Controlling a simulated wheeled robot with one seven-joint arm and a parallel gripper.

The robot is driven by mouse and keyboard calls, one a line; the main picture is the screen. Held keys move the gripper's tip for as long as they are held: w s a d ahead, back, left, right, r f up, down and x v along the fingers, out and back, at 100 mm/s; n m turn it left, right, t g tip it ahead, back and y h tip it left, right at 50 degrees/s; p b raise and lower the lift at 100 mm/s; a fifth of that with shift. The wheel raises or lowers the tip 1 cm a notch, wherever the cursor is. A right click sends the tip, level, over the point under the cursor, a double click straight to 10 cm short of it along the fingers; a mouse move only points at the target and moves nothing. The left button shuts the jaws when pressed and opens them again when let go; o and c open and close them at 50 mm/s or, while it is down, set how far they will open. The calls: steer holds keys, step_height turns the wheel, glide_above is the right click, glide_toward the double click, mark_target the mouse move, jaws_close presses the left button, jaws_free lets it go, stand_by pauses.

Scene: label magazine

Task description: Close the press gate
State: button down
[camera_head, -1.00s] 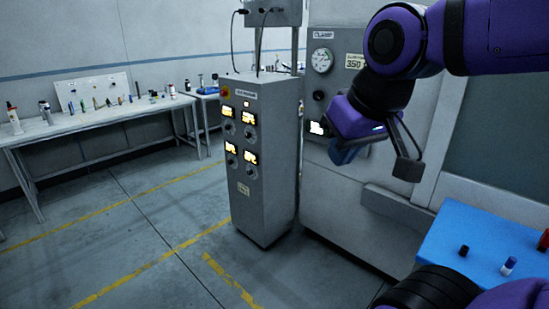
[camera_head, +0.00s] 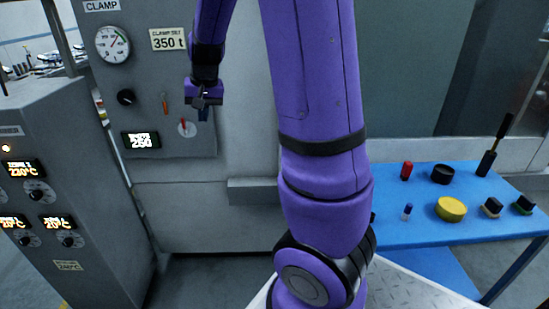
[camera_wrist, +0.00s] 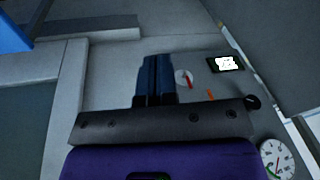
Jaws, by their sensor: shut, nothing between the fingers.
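The press fills the head view behind my arm. Its dark grey-green panel (camera_head: 412,65), which looks like the gate or its window, lies right of my arm. My arm hides part of it, so I cannot tell how far the gate is open. In the wrist view a dark panel (camera_wrist: 25,125) shows at the left edge. My gripper (camera_head: 203,112) is shut and empty in front of the press's control panel (camera_head: 190,148). Its dark fingers (camera_wrist: 158,60) also show in the wrist view, pointing toward the press face.
The control panel carries a gauge (camera_head: 112,44), a black knob (camera_head: 125,97), an orange lever (camera_head: 165,104) and a red-pointer dial (camera_head: 187,128). A grey ledge (camera_head: 250,191) sits lower down. A heater cabinet (camera_head: 65,200) stands left. A blue table (camera_head: 405,225) with several small items stands right.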

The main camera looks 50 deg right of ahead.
steer(key=w+d+f+m+g+h, duration=0.2)
steer(key=w+d+f+h, duration=0.2)
steer(key=d+f, duration=0.95)
steer(key=w+d+f+m+g+h, duration=0.2)
steer(key=w+d+f+h, duration=0.2)
steer(key=d+f, duration=1)
steer(key=s+d+f, duration=0.4)
steer(key=d+f, duration=0.3)
steer(key=d, duration=0.2)
steer(key=shift+s+d, duration=0.3)
steer(key=shift+s, duration=0.1)
steer(key=shift+d, duration=0.1)
